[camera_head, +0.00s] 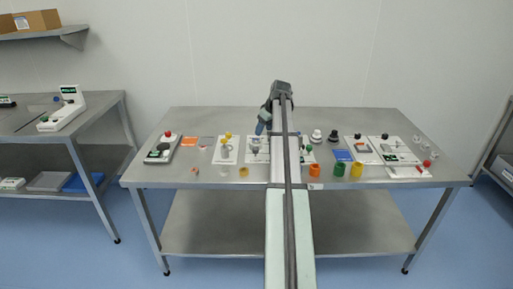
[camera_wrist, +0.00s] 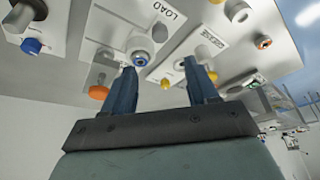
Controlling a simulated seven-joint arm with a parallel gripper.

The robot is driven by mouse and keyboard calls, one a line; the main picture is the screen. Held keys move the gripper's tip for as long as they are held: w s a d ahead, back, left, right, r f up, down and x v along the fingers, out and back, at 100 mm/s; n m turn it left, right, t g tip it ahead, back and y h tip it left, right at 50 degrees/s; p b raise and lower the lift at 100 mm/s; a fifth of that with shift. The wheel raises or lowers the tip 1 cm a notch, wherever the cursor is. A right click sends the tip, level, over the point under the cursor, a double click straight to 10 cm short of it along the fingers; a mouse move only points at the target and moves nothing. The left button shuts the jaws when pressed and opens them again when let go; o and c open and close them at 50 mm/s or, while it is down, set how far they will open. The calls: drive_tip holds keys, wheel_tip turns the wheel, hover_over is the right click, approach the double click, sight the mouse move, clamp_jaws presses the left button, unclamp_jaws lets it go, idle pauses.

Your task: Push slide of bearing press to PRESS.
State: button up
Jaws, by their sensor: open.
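My gripper (camera_wrist: 160,66) shows in the wrist view with its two dark blue fingers apart and nothing gripped between them. Ahead of it is a white plate with a LOAD label (camera_wrist: 170,14). A white round part with a blue ring (camera_wrist: 140,56) lies near the left fingertip; I cannot tell whether they touch. I cannot tell which part is the press slide, and no PRESS label is readable. In the head view my gripper (camera_head: 263,124) is above the white plate (camera_head: 256,156) at the middle of the table; my arm hides part of that area.
The steel table (camera_head: 230,180) holds several devices. A plate with a yellow knob (camera_head: 228,135) stands left of my gripper. Orange (camera_head: 314,171), green (camera_head: 339,169) and yellow (camera_head: 357,170) cups stand at the front right. The table's front left is mostly bare.

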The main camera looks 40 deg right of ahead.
sight(256, 148)
drive_tip(key=x, duration=1.2)
drive_tip(key=shift+w+f, duration=0.2)
drive_tip(key=shift+f, duration=0.1)
drive_tip(key=shift+c, duration=0.2)
clamp_jaws()
